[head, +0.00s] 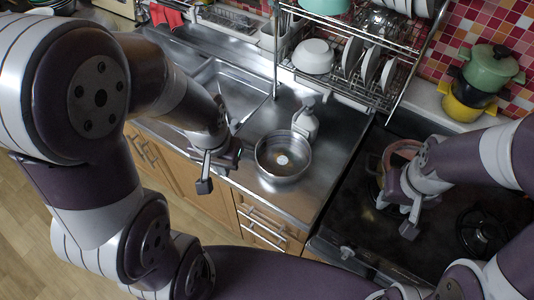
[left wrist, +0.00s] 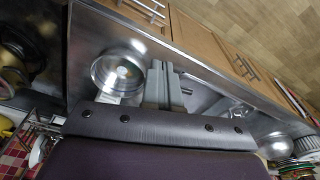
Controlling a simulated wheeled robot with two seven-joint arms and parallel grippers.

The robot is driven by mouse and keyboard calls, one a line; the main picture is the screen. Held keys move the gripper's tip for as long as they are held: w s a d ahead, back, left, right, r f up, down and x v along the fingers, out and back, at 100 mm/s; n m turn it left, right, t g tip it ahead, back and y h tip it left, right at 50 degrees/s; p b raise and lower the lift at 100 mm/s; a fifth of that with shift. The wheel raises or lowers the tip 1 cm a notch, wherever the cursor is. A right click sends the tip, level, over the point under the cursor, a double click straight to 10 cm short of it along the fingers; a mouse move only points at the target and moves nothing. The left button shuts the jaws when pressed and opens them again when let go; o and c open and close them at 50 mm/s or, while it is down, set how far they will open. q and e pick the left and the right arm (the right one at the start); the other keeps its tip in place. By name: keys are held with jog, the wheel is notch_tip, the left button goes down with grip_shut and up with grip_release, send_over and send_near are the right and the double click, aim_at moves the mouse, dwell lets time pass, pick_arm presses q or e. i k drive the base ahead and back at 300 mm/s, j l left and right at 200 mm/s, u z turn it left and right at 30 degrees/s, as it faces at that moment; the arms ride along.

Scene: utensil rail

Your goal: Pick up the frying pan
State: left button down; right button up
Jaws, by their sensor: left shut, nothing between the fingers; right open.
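A round reddish-rimmed pan or pot (head: 402,150) sits on the black stove, partly hidden behind my right gripper and forearm; I cannot tell for sure that it is the frying pan. My right gripper (head: 398,213) is open and empty, pointing down over the stove in front of it. A shiny round metal vessel (head: 283,155) stands on the steel counter, and it also shows in the left wrist view (left wrist: 118,74). My left gripper (head: 205,182) is shut and empty near the counter's front edge, left of the metal vessel. It also shows in the left wrist view (left wrist: 165,88).
The sink (head: 235,85) lies behind my left gripper. A dish rack (head: 355,75) with bowls and plates hangs above the counter. Stacked green and yellow pots (head: 490,68) stand at the back right.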

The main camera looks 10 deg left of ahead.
aim_at(283, 157)
jog(key=j+z, duration=0.4)
jog(key=j, duration=1.55)
jog(key=z, duration=1.3)
